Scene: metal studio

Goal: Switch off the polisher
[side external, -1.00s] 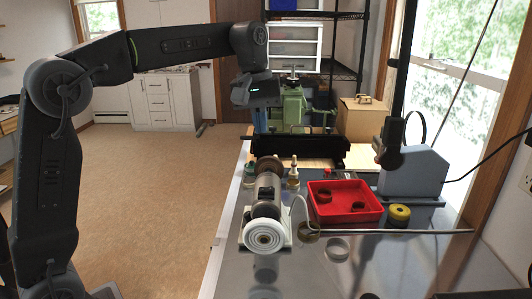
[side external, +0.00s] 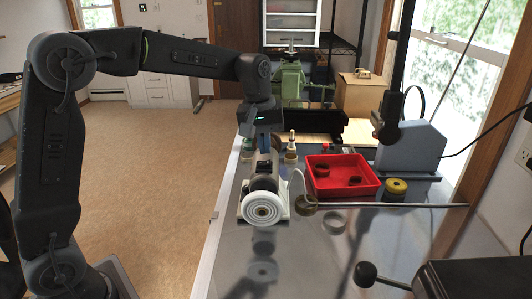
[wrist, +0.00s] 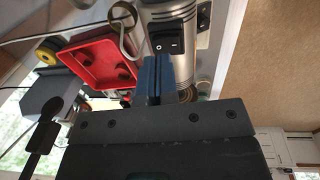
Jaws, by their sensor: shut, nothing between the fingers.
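The polisher (side external: 281,183) stands on the metal bench with its white wheel (side external: 264,210) facing the side camera. Its silver body (wrist: 195,52) fills the upper middle of the wrist view. A black rocker switch (wrist: 166,34) with white O and I marks sits on the body; I cannot tell which half is pressed in. My gripper (wrist: 153,60) has its blue fingers shut together and empty, their tips near the marked end of the switch. In the side view my gripper (side external: 263,149) points down just over the polisher. Contact with the switch cannot be made out.
A small bottle (side external: 291,150) stands close behind. A grey machine (side external: 412,148) is at the right. The front of the bench (side external: 310,255) is mostly clear.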

